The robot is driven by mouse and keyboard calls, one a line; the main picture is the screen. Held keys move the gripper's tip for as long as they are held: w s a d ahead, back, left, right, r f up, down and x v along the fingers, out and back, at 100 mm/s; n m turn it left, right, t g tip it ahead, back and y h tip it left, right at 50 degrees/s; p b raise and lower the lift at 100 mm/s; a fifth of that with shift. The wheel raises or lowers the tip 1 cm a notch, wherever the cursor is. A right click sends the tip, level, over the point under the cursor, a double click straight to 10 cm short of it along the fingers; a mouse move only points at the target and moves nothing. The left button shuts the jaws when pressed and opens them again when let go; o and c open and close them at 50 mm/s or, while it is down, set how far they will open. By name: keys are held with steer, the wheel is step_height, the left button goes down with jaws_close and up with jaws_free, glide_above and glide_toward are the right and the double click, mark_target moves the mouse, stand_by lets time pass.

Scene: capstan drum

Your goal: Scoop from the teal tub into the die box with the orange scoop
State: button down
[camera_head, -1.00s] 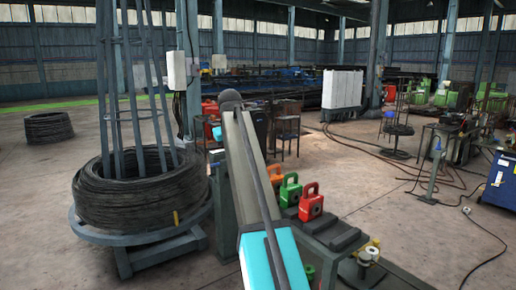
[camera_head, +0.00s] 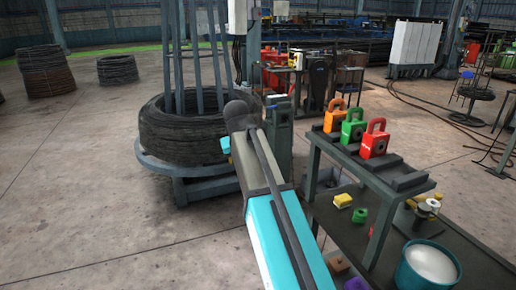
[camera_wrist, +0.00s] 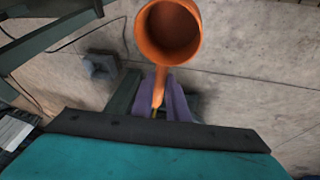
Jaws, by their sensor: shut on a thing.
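The orange scoop (camera_wrist: 168,36) is in the wrist view, its round cup at the top and its thin handle running down between purple finger parts. My gripper (camera_wrist: 164,98) is shut on the handle. The inside of the cup looks plain orange, with no powder seen. The teal tub (camera_head: 404,277) stands at the lower right of the head view, holding white material. The gripper and scoop are not visible in the head view. I cannot tell which thing is the die box; orange (camera_head: 335,119), green (camera_head: 353,129) and red (camera_head: 374,144) handled blocks stand on a rack.
The grey rack (camera_head: 350,164) stands over a dark bench (camera_head: 463,244). Small yellow (camera_head: 342,200) and green (camera_head: 360,215) blocks and a spool (camera_head: 428,208) are on the bench. A wire coil (camera_head: 180,133) on a stand is at left. Floor at lower left is clear.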

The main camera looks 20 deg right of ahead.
steer(key=s+a+f+b, duration=0.2)
steer(key=s+a+f, duration=0.3)
steer(key=f, duration=0.3)
steer(key=shift+s+a, duration=0.25)
steer(key=shift+a, duration=0.45)
steer(key=shift+s, duration=0.1)
